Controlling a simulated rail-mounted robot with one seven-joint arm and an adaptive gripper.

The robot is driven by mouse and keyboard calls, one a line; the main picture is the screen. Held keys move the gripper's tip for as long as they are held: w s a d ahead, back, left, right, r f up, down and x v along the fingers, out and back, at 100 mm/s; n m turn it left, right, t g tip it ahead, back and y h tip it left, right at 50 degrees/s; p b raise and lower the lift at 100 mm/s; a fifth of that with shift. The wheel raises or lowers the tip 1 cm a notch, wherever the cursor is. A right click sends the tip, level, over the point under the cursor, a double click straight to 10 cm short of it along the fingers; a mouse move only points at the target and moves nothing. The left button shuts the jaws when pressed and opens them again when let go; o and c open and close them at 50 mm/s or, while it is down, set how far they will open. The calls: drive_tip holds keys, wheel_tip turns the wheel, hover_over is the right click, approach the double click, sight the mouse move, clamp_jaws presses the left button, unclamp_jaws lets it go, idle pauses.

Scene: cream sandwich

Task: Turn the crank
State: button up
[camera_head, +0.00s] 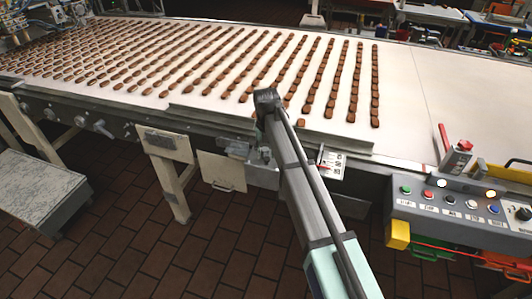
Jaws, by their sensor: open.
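The side of the conveyor carries several grey handle-like parts at the left. One (102,127) looks like a crank with a short arm, and a similar part (79,121) sits just left of it. I cannot tell for sure which part is the crank. My arm reaches up from the bottom centre to the conveyor's front edge, right of these parts and well apart from them. Its dark far end is over the edge. I cannot make out my gripper's fingers; they seem hidden behind the arm.
Rows of brown bars lie on the pale conveyor belt (400,100). A button panel (450,203) with a red-handled part (456,158) behind it stands at the right. A worn grey bench (40,190) is at the left. Brown tiled floor (130,245) lies open in front.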

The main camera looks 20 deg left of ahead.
wheel_tip(320, 180, up, 12)
drive_tip(key=shift+f, duration=0.2)
idle(0.4)
